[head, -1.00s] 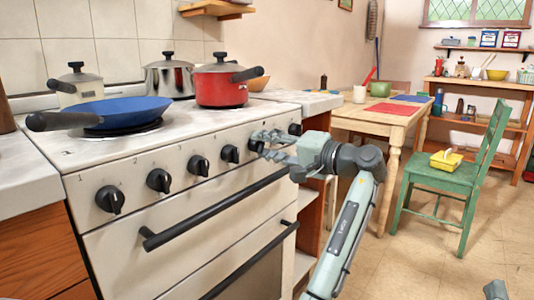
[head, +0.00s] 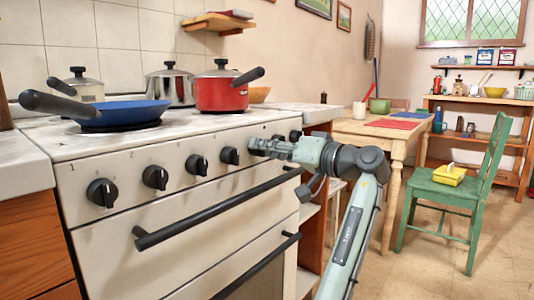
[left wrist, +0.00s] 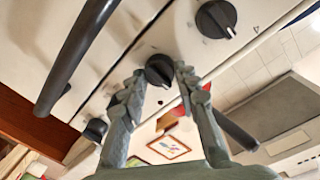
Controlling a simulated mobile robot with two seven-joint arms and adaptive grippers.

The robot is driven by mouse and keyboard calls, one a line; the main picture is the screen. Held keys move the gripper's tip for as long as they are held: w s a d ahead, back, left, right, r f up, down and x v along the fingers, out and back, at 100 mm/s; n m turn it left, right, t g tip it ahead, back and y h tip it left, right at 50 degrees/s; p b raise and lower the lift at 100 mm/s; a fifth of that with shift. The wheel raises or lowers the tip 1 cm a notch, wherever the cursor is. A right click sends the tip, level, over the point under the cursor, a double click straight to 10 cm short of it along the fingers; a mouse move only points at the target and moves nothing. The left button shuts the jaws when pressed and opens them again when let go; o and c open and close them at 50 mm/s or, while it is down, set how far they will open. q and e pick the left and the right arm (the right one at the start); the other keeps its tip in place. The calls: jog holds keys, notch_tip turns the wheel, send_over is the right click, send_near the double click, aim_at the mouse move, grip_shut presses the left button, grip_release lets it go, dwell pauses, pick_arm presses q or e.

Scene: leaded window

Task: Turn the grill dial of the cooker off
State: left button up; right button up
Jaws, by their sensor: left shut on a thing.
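The cooker (head: 205,205) has a row of black dials along its white front panel. My left gripper (head: 258,147) is at the panel's right part, just right of a free dial (head: 229,156), and covers most of the dial behind it. In the left wrist view my left gripper (left wrist: 157,78) has its two fingers on either side of that dial (left wrist: 159,70) and is shut on it. A pale mark shows near the dial's lower right edge. I cannot read which dial is labelled grill. My right gripper is out of view.
A black oven handle (head: 215,208) runs below the dials, close under my left gripper. A blue pan (head: 122,113) and a red pot (head: 221,94) stand on the hob. A wooden table (head: 375,135) and a green chair (head: 470,195) stand at the right.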

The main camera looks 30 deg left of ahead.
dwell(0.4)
pick_arm(q)
jog(key=o, duration=1.2)
jog(key=shift+c, duration=0.2)
jog(key=shift+d, duration=0.1)
jog(key=s+d, duration=0.1)
jog(key=d, duration=1)
jog(key=shift+s+d+r, duration=0.25)
jog(key=shift+d, duration=0.15)
